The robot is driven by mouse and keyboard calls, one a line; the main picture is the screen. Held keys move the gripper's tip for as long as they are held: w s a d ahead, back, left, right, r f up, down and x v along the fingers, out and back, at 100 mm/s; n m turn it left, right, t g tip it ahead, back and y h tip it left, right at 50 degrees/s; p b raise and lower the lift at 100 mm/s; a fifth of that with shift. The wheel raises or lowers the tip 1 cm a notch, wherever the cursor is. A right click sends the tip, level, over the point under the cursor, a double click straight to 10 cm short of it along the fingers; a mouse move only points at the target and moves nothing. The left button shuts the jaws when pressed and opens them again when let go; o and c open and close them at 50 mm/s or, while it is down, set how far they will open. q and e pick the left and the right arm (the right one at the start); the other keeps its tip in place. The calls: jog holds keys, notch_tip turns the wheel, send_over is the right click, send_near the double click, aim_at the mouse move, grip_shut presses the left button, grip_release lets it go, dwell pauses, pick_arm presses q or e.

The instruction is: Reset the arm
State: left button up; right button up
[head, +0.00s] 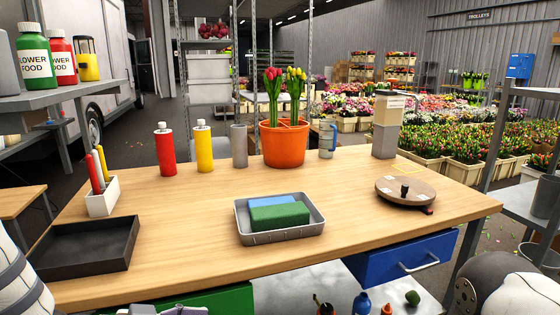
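My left arm shows at the lower left edge of the head view. Pale grey parts at the bottom edge, in front of the green drawer, look like the top of my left gripper (168,311). They are cut off by the frame, so I cannot see its fingers or whether it holds anything. My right arm shows at the lower right corner, clear of the table. My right gripper is out of the frame. An orange pot (285,145) stands at the back of the wooden table (345,205), with red tulips (273,82) and yellow tulips (295,82) upright in it.
A grey tray (241,224) holds a blue and a green block. A dark tray (84,245), white pen holder (103,197), red bottle (165,150), yellow bottle (204,149) and round turntable (405,191) are also on the table. The blue drawer (405,267) is below. Table centre-right is clear.

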pick_arm(q)
jog(key=s+a+f+n+g+y, duration=0.35)
jog(key=s+f+n+y, duration=0.3)
jog(key=s+f, duration=0.85)
jog(key=s+a+f+n+g+y, duration=0.1)
jog(key=s+a+f+g+y, duration=0.1)
jog(key=s, duration=0.7)
jog(key=s+a+f+n+g+y, duration=0.2)
jog(key=s+a, duration=0.2)
jog(key=s, duration=0.5)
jog(key=shift+a+f+g, duration=0.15)
jog(key=shift+f+g, duration=0.1)
jog(key=shift+g, duration=0.1)
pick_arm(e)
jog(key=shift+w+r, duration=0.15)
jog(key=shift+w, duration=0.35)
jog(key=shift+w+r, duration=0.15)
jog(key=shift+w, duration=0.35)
pick_arm(q)
jog(key=shift+n+y, duration=0.25)
